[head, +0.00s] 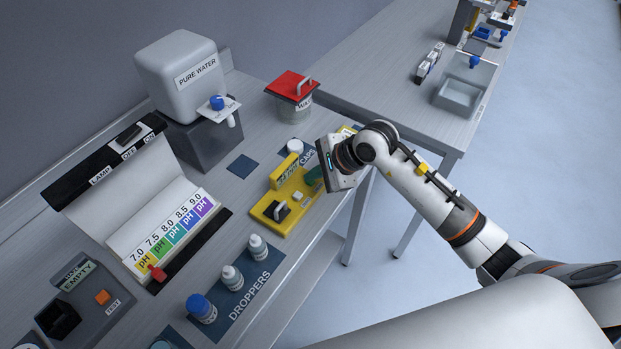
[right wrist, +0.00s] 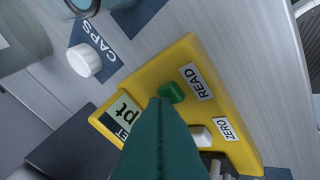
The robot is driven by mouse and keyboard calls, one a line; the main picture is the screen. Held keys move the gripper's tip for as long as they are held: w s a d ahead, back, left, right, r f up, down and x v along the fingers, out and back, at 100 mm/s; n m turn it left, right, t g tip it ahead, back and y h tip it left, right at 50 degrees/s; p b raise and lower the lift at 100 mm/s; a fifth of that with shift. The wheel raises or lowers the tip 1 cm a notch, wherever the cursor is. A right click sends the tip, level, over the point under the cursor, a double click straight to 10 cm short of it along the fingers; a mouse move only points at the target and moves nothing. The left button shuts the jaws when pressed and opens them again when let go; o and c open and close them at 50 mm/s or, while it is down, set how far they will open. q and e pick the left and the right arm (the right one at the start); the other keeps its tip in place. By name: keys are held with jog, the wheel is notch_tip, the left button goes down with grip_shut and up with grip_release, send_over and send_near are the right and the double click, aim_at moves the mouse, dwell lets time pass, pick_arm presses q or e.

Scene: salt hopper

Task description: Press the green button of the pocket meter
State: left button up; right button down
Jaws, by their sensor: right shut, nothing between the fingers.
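The yellow pocket meter (head: 271,222) lies on the bench in the head view. In the right wrist view the meter (right wrist: 220,92) shows a green button (right wrist: 173,91) beside a READ label, a white button (right wrist: 201,135) beside a ZERO label, and a display partly covered by my fingers. My right gripper (right wrist: 160,106) is shut and empty, its tips at the green button's edge in that view. I cannot tell whether they touch it. In the head view my right gripper (head: 315,175) is over the meter's far right part and hides the green button.
A white cap (head: 295,146) on a dark CAPS mat is close behind the meter. A red-lidded waste container (head: 291,88) and a pure water tank (head: 180,72) stand farther back. Dropper bottles (head: 232,278) stand at the front left. The bench edge runs right of the meter.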

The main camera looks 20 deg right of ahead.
aim_at(313, 183)
jog(key=shift+r+p, duration=0.45)
jog(key=shift+r, duration=0.45)
notch_tip(313, 183, up, 5)
jog(key=p, duration=0.2)
jog(key=shift+p, duration=0.3)
dwell(0.8)
